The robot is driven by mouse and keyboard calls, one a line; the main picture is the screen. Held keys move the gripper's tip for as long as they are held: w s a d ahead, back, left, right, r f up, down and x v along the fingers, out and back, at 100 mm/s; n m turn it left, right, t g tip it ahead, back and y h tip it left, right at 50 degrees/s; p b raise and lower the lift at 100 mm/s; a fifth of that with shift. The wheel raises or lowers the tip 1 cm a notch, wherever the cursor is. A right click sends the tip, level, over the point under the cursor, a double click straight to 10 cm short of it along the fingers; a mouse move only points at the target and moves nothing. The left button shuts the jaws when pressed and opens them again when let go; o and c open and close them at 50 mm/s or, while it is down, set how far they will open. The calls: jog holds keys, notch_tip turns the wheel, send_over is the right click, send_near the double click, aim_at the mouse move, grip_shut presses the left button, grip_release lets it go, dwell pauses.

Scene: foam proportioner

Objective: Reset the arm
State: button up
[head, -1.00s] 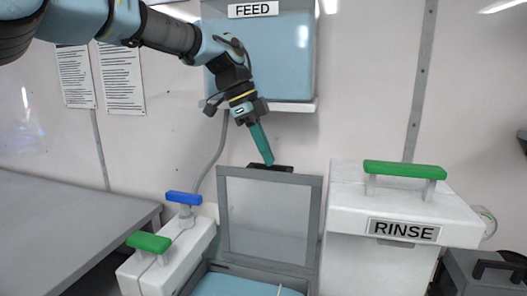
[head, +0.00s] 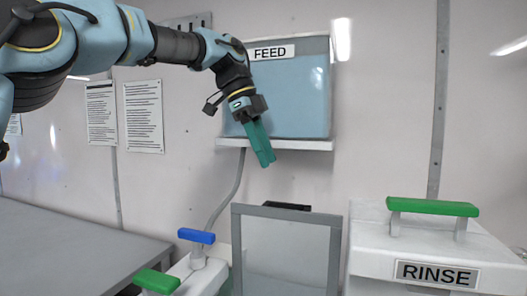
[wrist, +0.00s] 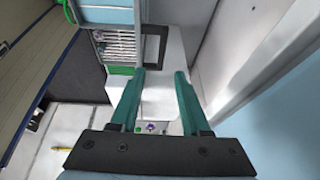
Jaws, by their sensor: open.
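My gripper (head: 264,160) hangs from my arm in front of the wall, with its teal fingers pointing down. It is just below the front of the blue FEED tank (head: 290,95) and above the raised grey-framed lid (head: 288,250). In the wrist view my gripper (wrist: 161,100) shows two teal fingers standing apart, with nothing between them. My arm reaches in from the upper left of the head view.
A white RINSE box (head: 440,245) with a green handle (head: 432,207) stands at the right. A blue handle (head: 196,236) and another green handle (head: 156,281) are at the lower left. A grey table (head: 70,250) lies at the left. Open air surrounds my gripper.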

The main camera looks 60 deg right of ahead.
jog(key=shift+v, duration=0.8)
jog(key=shift+s, duration=0.1)
jog(key=w+a+f+n+t, duration=0.1)
jog(key=w+a+f+n, duration=0.45)
jog(key=w, duration=0.25)
jog(key=w+a+f+n+t, duration=0.2)
jog(key=w+a+f+n, duration=0.3)
jog(key=w, duration=0.4)
jog(key=w+a+f+n+t, duration=0.1)
jog(key=w+a+f+n, duration=0.25)
jog(key=a, duration=0.35)
jog(key=w+a+f+n, duration=0.3)
jog(key=w+a+f, duration=0.2)
jog(key=a, duration=0.3)
jog(key=a+f+n+t+y, duration=0.1)
jog(key=a+f+n, duration=0.25)
jog(key=a, duration=0.55)
jog(key=a+f+n, duration=0.3)
jog(key=a+n, duration=0.2)
jog(key=a, duration=0.4)
jog(key=s+a+f+n, duration=0.2)
jog(key=a+n, duration=0.1)
jog(key=a, duration=0.3)
jog(key=s+a+f+n+b, duration=0.1)
jog(key=s+a+f+n, duration=0.1)
jog(key=a, duration=0.5)
jog(key=shift+s+f+n+t+y, duration=0.2)
jog(key=shift+s+n+t+y, duration=0.15)
jog(key=shift+s+n, duration=0.4)
